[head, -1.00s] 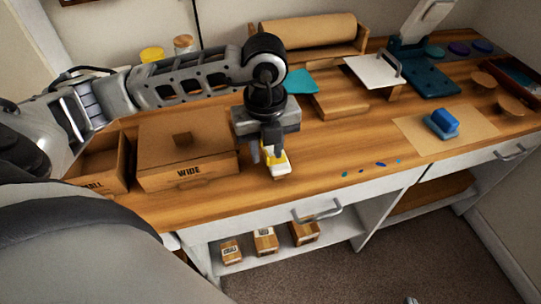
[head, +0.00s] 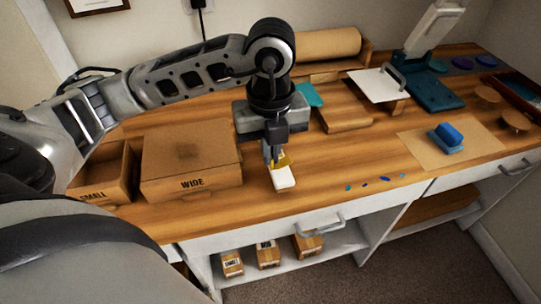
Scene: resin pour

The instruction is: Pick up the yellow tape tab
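The yellow tape tab (head: 284,160) shows as a small yellow piece at the fingertips of my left gripper (head: 275,160). It is at the back end of a small white block (head: 283,178) near the table's front edge. My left gripper points down over it, with its fingers at the tab. The fingers partly hide the tab, and I cannot tell whether they are closed on it. My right gripper is not in view.
A box marked WIDE (head: 190,165) and a box marked SMALL (head: 103,180) stand to the left. Small blue chips (head: 364,185) lie to the right of the block. A blue stamp-like object (head: 447,137) sits on brown paper (head: 420,146). The wooden table (head: 330,165) is clear between.

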